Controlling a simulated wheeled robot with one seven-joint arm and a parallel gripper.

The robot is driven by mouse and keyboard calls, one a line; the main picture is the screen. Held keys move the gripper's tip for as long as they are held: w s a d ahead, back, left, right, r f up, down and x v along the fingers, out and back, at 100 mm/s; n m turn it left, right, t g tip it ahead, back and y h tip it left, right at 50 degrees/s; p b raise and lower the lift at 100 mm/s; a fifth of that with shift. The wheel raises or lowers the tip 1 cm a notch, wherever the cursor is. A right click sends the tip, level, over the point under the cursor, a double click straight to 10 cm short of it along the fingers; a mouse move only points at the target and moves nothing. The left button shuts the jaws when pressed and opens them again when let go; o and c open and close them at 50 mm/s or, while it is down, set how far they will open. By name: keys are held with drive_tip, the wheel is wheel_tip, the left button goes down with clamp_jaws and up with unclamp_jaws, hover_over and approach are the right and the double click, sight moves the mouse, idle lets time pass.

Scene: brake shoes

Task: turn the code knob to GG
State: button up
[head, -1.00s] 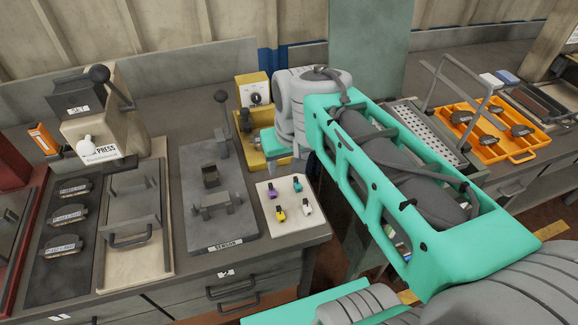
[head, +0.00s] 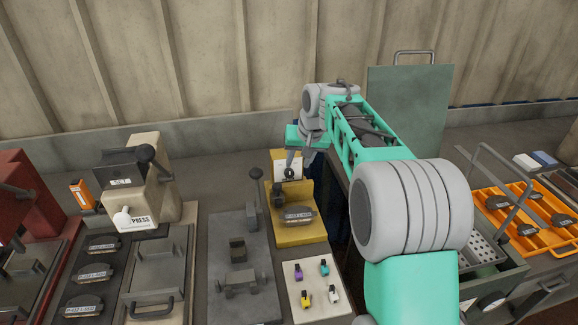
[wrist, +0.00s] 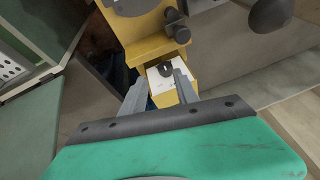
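The code knob is a small dark knob (head: 289,173) on the white dial face of the yellow stand. It also shows in the wrist view (wrist: 166,69), on the white dial face (wrist: 177,95). The lettering on the dial is too small to read. My gripper (wrist: 160,88) is open, with its two fingers apart. In the wrist view the knob appears between the fingertips; I cannot tell whether they touch it. In the head view my gripper (head: 290,163) is at the dial and partly covers it.
A brake shoe (head: 298,214) lies on the yellow stand (head: 299,236) below the dial. A lever with a dark ball is close on its left. A pale plate (head: 314,310) with small coloured pieces lies in front. A green panel (head: 408,100) stands behind my arm.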

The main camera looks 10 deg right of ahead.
sight(291, 171)
drive_tip(key=shift+w+d+f, duration=0.1)
drive_tip(key=shift+w+f, duration=0.05)
drive_tip(key=shift+w, duration=0.45)
drive_tip(key=x, duration=0.4)
drive_tip(key=a+p+x, duration=0.1)
drive_tip(key=x, duration=0.1)
drive_tip(key=shift+w+a+f, duration=0.1)
drive_tip(key=shift+w+f, duration=0.1)
drive_tip(key=shift+w, duration=0.05)
drive_tip(key=shift+w+f, duration=0.15)
drive_tip(key=shift+f, duration=0.25)
clamp_jaws()
